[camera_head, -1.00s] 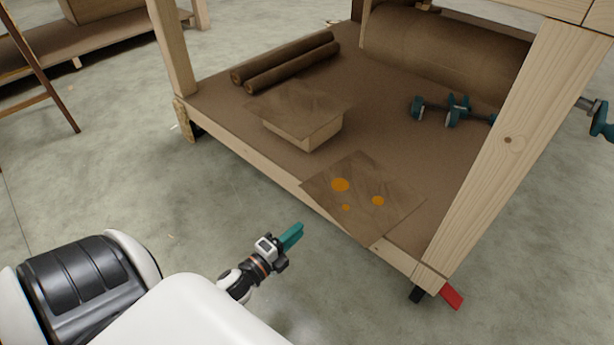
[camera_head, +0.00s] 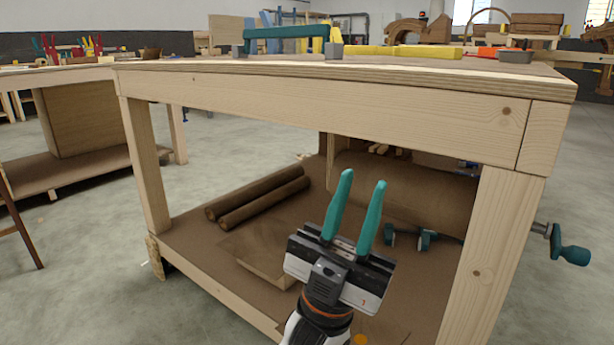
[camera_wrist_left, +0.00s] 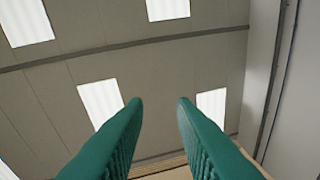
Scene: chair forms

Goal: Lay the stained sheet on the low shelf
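The stained sheet (camera_head: 385,329) is a thin brown sheet at the bottom edge of the head view. Only part of it shows, with an orange stain by my wrist; the rest is cut off or hidden. It appears to lie at the front of the low shelf (camera_head: 195,252), a brown board under the workbench. My left gripper (camera_head: 363,180) points up in front of the bench opening, fingers apart and empty. My right gripper is not in view.
On the shelf are two brown rolls (camera_head: 258,198), a block (camera_head: 265,270) with a plain brown sheet on top, a teal clamp (camera_head: 424,238) and a large roll (camera_head: 420,190). The bench top's front beam (camera_head: 330,115) and right leg (camera_head: 485,265) frame the opening.

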